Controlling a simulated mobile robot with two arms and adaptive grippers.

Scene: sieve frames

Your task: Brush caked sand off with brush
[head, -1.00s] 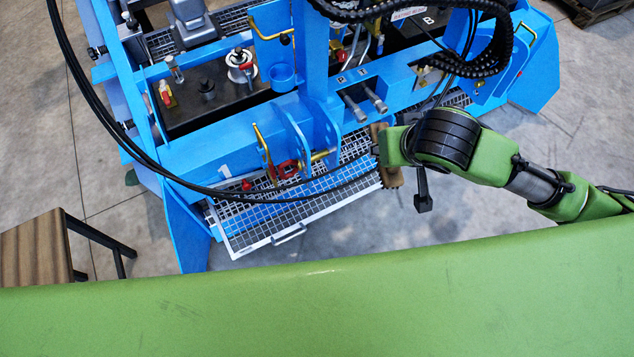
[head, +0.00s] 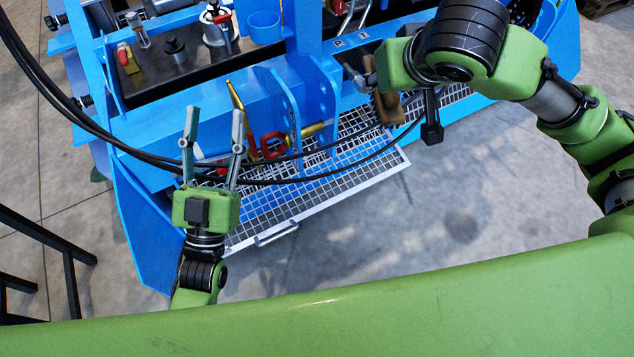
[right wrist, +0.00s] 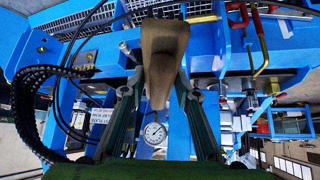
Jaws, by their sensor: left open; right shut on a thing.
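The brush (head: 388,108), a brown wooden piece with dark bristles, hangs from my right gripper (head: 372,82) above the right end of the metal mesh. In the right wrist view its brown wooden body (right wrist: 163,60) sits between the fingers, which are shut on it. My left gripper (head: 214,112) is open and empty, fingers pointing up the picture over the left part of the blue machine. A pale wire-mesh sieve frame (head: 345,190) with a handle slopes out of the machine's front. I cannot make out caked sand on it.
Black hoses (head: 110,143) cross in front of the machine, close to my left fingers. A yellow-tipped lever (head: 236,97) and a red clamp (head: 272,146) stand just right of them. The concrete floor (head: 450,215) right of the mesh is clear.

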